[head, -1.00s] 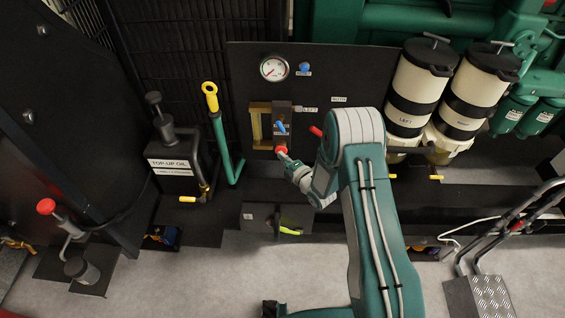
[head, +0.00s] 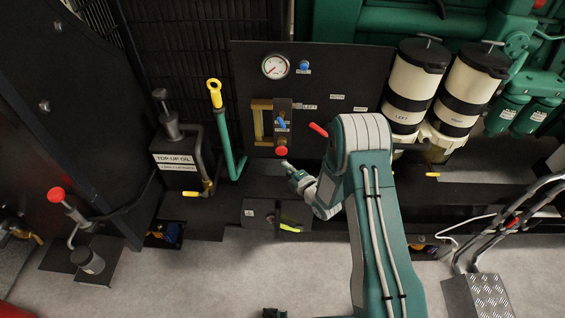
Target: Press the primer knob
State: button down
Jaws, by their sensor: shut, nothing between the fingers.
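A round red knob (head: 281,151) sits at the bottom of a small brass-and-dark block (head: 259,122) on the black panel, below a blue lever (head: 282,125). My gripper (head: 285,164) is shut and empty, just below this knob with a small gap between them. Another red knob (head: 56,194) tops a pump-like fitting at the far left, well away from my gripper. No readable label marks either knob as the primer.
The panel (head: 345,75) carries a gauge (head: 275,66), a blue knob (head: 304,66) and a red lever (head: 318,130) close right of my gripper. A green pipe with a yellow top (head: 215,93) and a top-up oil can (head: 175,158) stand left. Two cream canisters (head: 414,78) stand right.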

jog(key=v, duration=0.6)
jog(key=shift+s+d, duration=0.25)
jog(key=shift+s, duration=0.1)
dwell(0.5)
jog(key=w+d+r+m+h, duration=0.2)
jog(key=r+m, duration=0.1)
jog(key=r, duration=0.3)
jog(key=w+d+r+m+h, duration=0.2)
jog(key=r+h, duration=0.1)
jog(key=r, duration=0.3)
jog(key=s+d+r+m+g+h, duration=0.1)
jog(key=s+d+r+m+h, duration=0.15)
jog(key=r, duration=0.25)
jog(key=s+d+r+m+g+h, duration=0.1)
jog(key=s+d+r+m+h, duration=0.1)
jog(key=s+d+r+m, duration=0.3)
jog(key=s+r+m+g, duration=0.2)
jog(key=s+r+m, duration=0.1)
jog(key=s, duration=0.5)
jog(key=s+r+m+g, duration=0.2)
jog(key=s+r+m, duration=0.2)
jog(key=s, duration=0.5)
jog(key=s+r+m+g, duration=0.2)
jog(key=s+m, duration=0.3)
jog(key=s, duration=0.4)
jog(key=shift+s+a+r+h, duration=0.2)
jog(key=shift+a+r+h, duration=0.2)
jog(key=shift+r, duration=0.25)
